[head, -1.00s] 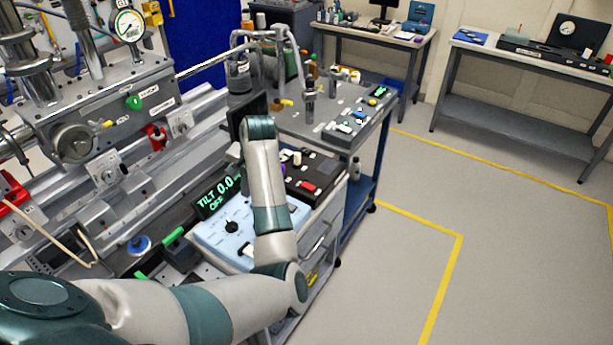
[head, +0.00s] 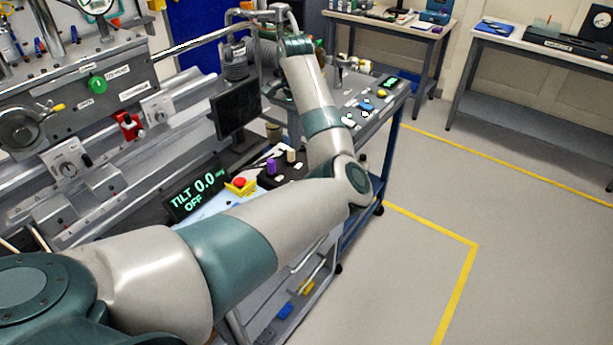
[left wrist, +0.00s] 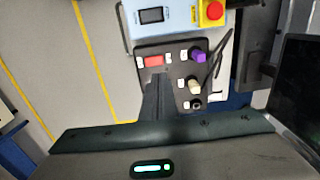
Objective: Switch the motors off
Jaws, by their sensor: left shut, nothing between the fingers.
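A black control box (left wrist: 176,72) shows in the left wrist view, with a red rocker switch (left wrist: 153,61), a purple knob (left wrist: 199,56), a beige knob (left wrist: 193,87) and a small black knob (left wrist: 195,104). Its labels are too small to read. My left gripper (left wrist: 157,82) is shut and empty, its tips overlapping the box just below the red switch in the picture; I cannot tell whether they touch. In the head view, my arm hides the gripper and part of the black box (head: 285,177); the purple knob (head: 271,167) shows. My right gripper is out of view.
A red mushroom button (head: 240,183) on a yellow base sits beside a display (head: 195,190) reading "TILT 0.0" and "OFF". A dark monitor (head: 236,110) stands behind. A cart with another control panel (head: 375,98) is beyond my arm. Floor at right is clear.

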